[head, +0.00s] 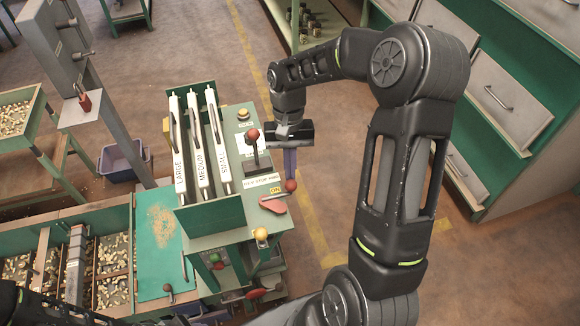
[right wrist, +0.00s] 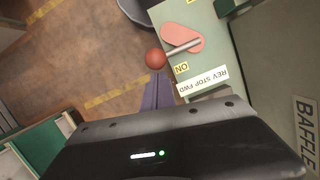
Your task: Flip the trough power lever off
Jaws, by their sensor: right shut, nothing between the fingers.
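The small lever with a red ball knob (head: 290,186) stands at the right edge of the green control console, on a red plate (head: 273,204) beside a yellow tag. In the right wrist view the red knob (right wrist: 155,58), its metal rod (right wrist: 183,47) and the yellow tag (right wrist: 181,68) reading ON show clearly. My right gripper (head: 290,174) is shut and empty, its purple fingers pointing at the knob from the far side. In the right wrist view the fingertips (right wrist: 157,80) lie just short of the knob; contact cannot be told. My left gripper is not seen.
A taller black lever with a red knob (head: 252,134) stands close by, above the REV STOP FWD label (head: 261,180). White LARGE, MEDIUM and SMALL slide panels (head: 200,150) stand to its left. A yellow knob (head: 261,234) is nearer. Floor right of the console is open.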

